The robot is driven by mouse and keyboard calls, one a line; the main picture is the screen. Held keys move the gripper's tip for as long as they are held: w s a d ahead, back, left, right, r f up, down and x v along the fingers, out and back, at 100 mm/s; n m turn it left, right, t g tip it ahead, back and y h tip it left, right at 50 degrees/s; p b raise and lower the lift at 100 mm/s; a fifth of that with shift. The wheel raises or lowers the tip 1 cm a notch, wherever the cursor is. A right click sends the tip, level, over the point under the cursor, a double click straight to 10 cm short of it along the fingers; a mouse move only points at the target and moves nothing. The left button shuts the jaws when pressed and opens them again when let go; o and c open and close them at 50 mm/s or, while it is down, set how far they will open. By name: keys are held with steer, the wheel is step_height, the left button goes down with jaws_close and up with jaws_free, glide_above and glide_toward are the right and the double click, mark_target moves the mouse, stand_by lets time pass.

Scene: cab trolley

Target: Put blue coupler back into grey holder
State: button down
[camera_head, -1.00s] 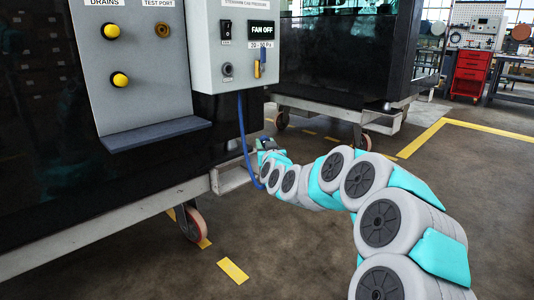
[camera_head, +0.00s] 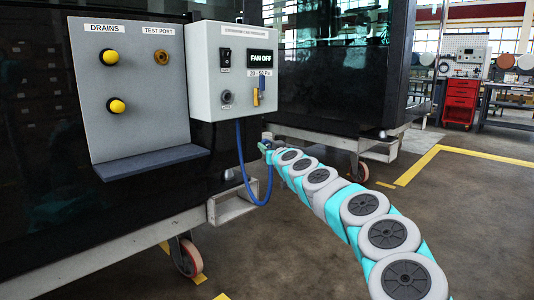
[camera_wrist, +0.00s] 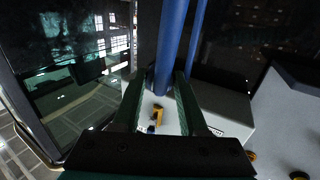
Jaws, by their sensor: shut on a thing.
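My gripper (camera_head: 267,147) is low and to the right of the grey control box in the head view, small and partly hidden by my arm. In the wrist view its two dark fingers (camera_wrist: 163,100) are closed around the blue coupler (camera_wrist: 163,78), and blue hose runs up out of view. In the head view the blue hose (camera_head: 241,155) hangs from the box's underside and loops up to my gripper. A small grey fitting (camera_head: 230,174) on the dark cabinet below the box may be the grey holder; I cannot tell. The coupler is apart from it.
A panel (camera_head: 130,85) with yellow knobs and a shelf (camera_head: 150,162) is at left. A metal step (camera_head: 232,205) juts from the trolley frame.

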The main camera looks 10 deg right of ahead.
steer(key=shift+d+r+n+y, duration=0.15)
steer(key=shift+r+y, duration=0.1)
steer(key=shift+r, duration=0.25)
steer(key=shift+d+r+n+y, duration=0.15)
steer(key=shift+r+y, duration=0.1)
steer(key=shift+r, duration=0.2)
steer(key=s+a+r+n+g+y+b, duration=0.1)
steer(key=s+a+r+n+y, duration=0.1)
steer(key=r, duration=0.5)
steer(key=s+a+r+n+g+y+b, duration=0.1)
steer(key=s+a+r+n+y, duration=0.1)
steer(key=s+a+r+y, duration=0.2)
step_height(320, 180, up, 3)
steer(key=shift+a+r+n+g+y, duration=0.1)
steer(key=shift+a+n+g+y, duration=0.3)
steer(key=shift+a, duration=0.1)
steer(key=p+x, duration=0.1)
steer(key=x, duration=0.4)
steer(key=shift+w+a+p, duration=0.25)
steer(key=shift+p, duration=0.05)
steer(key=shift+f+b, duration=0.2)
steer(key=shift+b, duration=0.6)
stand_by(0.9)
